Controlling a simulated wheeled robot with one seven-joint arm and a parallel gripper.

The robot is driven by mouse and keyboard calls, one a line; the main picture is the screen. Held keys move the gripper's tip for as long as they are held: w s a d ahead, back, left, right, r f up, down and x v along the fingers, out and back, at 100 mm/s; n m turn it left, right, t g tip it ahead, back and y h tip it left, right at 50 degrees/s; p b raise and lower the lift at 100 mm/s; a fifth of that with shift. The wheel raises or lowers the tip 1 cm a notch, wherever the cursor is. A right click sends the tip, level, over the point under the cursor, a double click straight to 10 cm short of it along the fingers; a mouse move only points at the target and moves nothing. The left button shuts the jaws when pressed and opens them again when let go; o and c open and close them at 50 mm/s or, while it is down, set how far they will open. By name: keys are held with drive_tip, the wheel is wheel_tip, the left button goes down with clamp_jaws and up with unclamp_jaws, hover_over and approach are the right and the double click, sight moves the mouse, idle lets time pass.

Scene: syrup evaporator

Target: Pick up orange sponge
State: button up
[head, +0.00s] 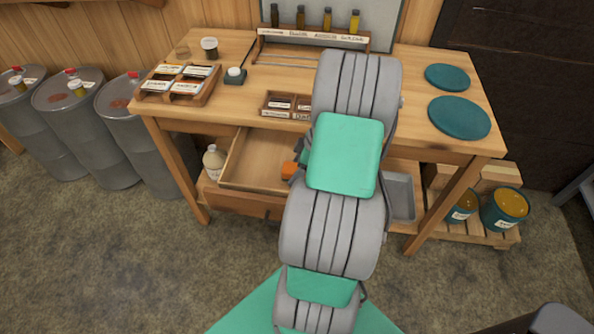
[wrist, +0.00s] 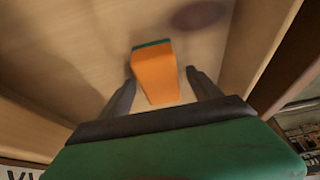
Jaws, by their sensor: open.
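The orange sponge (wrist: 155,78) has a green layer along its far end. It lies in the open wooden drawer (head: 244,165) under the table. In the wrist view it sits between the two dark fingers of my gripper (wrist: 158,90), which is open. A gap shows between each finger and the sponge's sides. In the head view only a small orange patch of the sponge (head: 289,169) shows beside my arm. My arm hides the fingers and the right part of the drawer there.
The drawer walls (wrist: 265,35) stand close on the right in the wrist view. The wooden table (head: 222,100) spans above the drawer. A white bottle (head: 213,161) stands left of the drawer, and a grey tray (head: 400,197) lies right of my arm.

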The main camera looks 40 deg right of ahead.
sight(293, 167)
drive_tip(key=shift+f+b, duration=0.2)
drive_tip(key=shift+b, duration=0.15)
idle(0.4)
drive_tip(key=shift+c, duration=0.4)
clamp_jaws()
drive_tip(key=shift+r+p, duration=0.45)
drive_tip(key=shift+p, duration=0.15)
wheel_tip(293, 167, up, 3)
drive_tip(key=shift+f+b, duration=0.1)
drive_tip(key=shift+b, duration=0.8)
drive_tip(key=s+a+r, duration=0.3)
drive_tip(key=s+a+r+b, duration=0.1)
drive_tip(key=s+a+r, duration=0.1)
drive_tip(key=s+r, duration=0.1)
drive_tip(key=s+a+r, duration=0.3)
drive_tip(key=s, duration=0.2)
drive_tip(key=shift+s+a+r, duration=0.1)
drive_tip(key=shift+a+r, duration=0.2)
drive_tip(key=shift+r, duration=0.1)
